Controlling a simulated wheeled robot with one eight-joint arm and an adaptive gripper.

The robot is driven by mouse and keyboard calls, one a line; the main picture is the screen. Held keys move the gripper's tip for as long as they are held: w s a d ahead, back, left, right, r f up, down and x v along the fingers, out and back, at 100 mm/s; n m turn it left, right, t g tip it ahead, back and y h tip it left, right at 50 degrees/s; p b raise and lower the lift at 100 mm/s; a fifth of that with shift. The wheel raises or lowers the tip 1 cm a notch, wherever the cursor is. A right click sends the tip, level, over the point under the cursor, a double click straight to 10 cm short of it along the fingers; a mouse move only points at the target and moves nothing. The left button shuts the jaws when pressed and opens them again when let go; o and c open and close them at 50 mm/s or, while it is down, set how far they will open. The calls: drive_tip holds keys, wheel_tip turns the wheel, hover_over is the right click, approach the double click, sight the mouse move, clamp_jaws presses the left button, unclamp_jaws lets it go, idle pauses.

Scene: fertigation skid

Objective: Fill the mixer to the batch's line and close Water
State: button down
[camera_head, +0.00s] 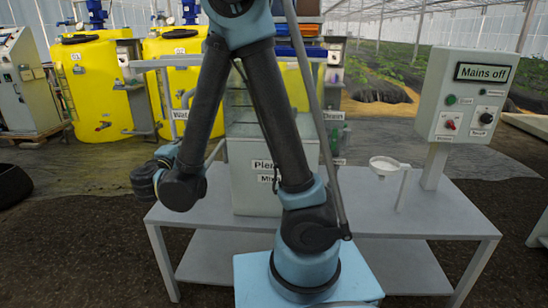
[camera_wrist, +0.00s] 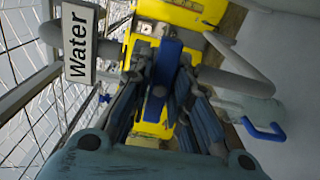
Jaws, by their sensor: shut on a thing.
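In the wrist view my gripper (camera_wrist: 160,88) is shut on a blue valve lever (camera_wrist: 165,62), with its dark fingers on both sides of it. The white "Water" label (camera_wrist: 78,42) is beside this lever on the pipework. In the head view the "Water" label (camera_head: 180,114) shows left of the mixer, partly behind my arm. The clear mixer vessel (camera_head: 240,98) stands above a grey cabinet (camera_head: 248,180) at the middle of the bench. My arm covers much of both, and I cannot read the water level or a batch line. My fingertips are hidden in the head view.
A "Mains off" control box (camera_head: 465,95) stands at the bench's right, near a white funnel (camera_head: 385,165). Yellow tanks (camera_head: 95,85) stand behind. A second blue handle (camera_wrist: 265,130) is at right in the wrist view.

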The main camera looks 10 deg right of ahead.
drive_tip(key=n, duration=0.6)
drive_tip(key=shift+f+n, duration=0.1)
drive_tip(key=shift+n, duration=0.3)
drive_tip(key=n, duration=0.3)
drive_tip(key=shift+n, duration=0.4)
drive_tip(key=n, duration=0.3)
idle(6.0)
